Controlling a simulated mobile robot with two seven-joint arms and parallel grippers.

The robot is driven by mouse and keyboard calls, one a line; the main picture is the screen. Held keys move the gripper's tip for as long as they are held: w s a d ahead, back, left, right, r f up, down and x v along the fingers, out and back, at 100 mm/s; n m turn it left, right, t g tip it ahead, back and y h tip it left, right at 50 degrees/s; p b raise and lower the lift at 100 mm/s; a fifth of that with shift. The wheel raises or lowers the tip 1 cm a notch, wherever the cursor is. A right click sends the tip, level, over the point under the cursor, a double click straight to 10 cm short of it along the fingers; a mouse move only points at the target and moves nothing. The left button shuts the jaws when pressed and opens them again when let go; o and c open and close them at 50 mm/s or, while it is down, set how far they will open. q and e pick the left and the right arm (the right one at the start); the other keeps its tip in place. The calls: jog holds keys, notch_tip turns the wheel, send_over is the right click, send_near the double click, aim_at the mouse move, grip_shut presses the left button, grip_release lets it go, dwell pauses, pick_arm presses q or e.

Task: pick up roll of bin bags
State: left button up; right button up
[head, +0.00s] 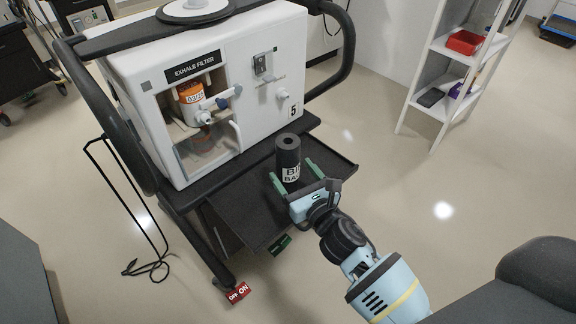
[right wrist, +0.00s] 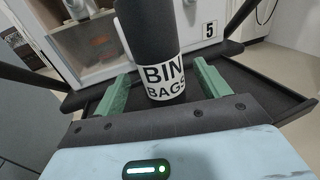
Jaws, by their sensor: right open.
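The roll of bin bags (head: 288,158) is a dark upright cylinder with a white label, standing on the black tray (head: 240,215) of the ventilator cart. It also shows in the right wrist view (right wrist: 160,60), its label reading BIN BAGS. My right gripper (head: 293,174) is open, with one green finger on each side of the roll near its lower part. In the right wrist view (right wrist: 160,88) there is a visible gap between the roll and the fingers. The roll's base is partly hidden in the head view. My left gripper is not in view.
The white ventilator (head: 262,120) marked 5, with an exhale filter compartment, stands just behind the roll. A black handle rail (head: 345,50) curves at its right. A white shelf (head: 440,50) with a red bin (head: 464,42) stands at the right. The floor between is clear.

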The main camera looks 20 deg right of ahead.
jog(key=w, duration=0.5)
jog(key=shift+a+r+b, duration=0.15)
jog(key=shift+a+b, duration=0.15)
jog(key=c, duration=1.2)
jog(key=shift+r, duration=0.1)
